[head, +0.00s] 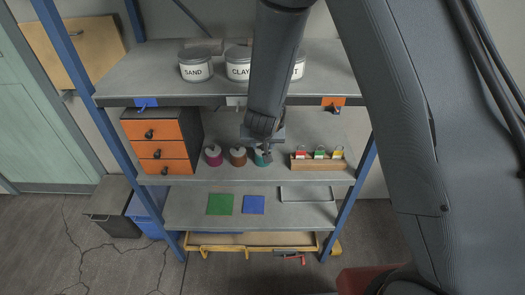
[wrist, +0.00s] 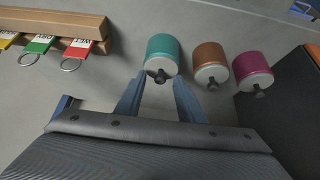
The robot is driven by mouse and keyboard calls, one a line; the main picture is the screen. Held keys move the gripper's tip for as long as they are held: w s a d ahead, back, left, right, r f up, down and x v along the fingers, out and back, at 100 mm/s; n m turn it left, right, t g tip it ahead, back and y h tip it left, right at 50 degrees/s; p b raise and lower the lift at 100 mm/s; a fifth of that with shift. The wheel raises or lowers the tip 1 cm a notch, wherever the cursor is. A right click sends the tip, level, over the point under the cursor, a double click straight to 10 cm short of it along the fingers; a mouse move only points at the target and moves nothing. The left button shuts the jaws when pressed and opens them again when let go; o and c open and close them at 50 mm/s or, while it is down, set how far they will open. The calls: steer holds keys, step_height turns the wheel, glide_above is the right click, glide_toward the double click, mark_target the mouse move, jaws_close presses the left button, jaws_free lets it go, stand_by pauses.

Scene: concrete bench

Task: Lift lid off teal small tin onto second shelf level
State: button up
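The small teal tin (head: 262,159) stands on the middle shelf board (head: 180,178), at the right end of a row of three tins. In the wrist view the teal tin (wrist: 162,50) wears a pale grey lid (wrist: 160,65) with a dark knob (wrist: 160,76). My gripper (wrist: 158,80) is open, its two blue-grey fingers on either side of the knob with gaps; contact is not visible. In the head view my gripper (head: 265,147) is right above the teal tin and partly hides it. A lower shelf board (head: 180,207) holds a green mat (head: 220,204) and a blue mat (head: 254,204).
Brown (head: 238,157) and magenta (head: 214,157) lidded tins stand close beside the teal one. An orange drawer unit (head: 160,143) is left; a wooden rack with coloured tags (head: 318,165) is right. Large labelled cans (head: 195,66) stand on the top board. A tray (head: 305,193) lies lower right.

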jaws_close()
steer(key=shift+r, duration=0.1)
stand_by(0.3)
